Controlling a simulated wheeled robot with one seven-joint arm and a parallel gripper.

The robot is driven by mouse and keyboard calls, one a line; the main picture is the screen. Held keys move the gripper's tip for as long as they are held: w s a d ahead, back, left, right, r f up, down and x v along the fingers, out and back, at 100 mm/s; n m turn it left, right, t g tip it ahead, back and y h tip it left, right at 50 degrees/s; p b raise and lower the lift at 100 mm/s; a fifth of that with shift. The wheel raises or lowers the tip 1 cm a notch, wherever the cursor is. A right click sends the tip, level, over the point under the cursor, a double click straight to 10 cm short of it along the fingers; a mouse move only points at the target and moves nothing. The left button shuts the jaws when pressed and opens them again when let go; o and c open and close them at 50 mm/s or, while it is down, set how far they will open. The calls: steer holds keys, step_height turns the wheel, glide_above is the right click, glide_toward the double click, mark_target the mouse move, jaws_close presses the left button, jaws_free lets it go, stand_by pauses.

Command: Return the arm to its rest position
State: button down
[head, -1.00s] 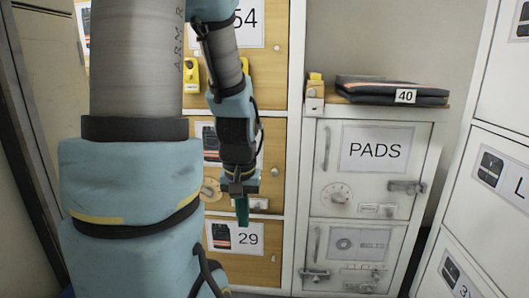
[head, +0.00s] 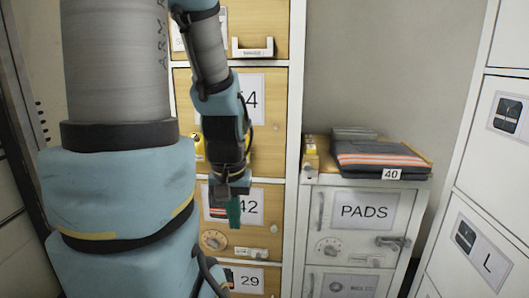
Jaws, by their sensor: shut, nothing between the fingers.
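My gripper (head: 234,212) hangs pointing down in front of the wooden locker door marked 42 (head: 267,212). Its green fingertips are shut with nothing between them. It appears apart from the door, though the exact gap is hard to tell. My arm covers the left part of the wooden lockers.
Wooden doors marked 54, partly hidden, and 29 (head: 262,281) are above and below. White lockers (head: 500,180) line the right side.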

step_height(320, 180, up, 18)
steer(key=p, duration=1.5)
steer(key=shift+f, duration=0.2)
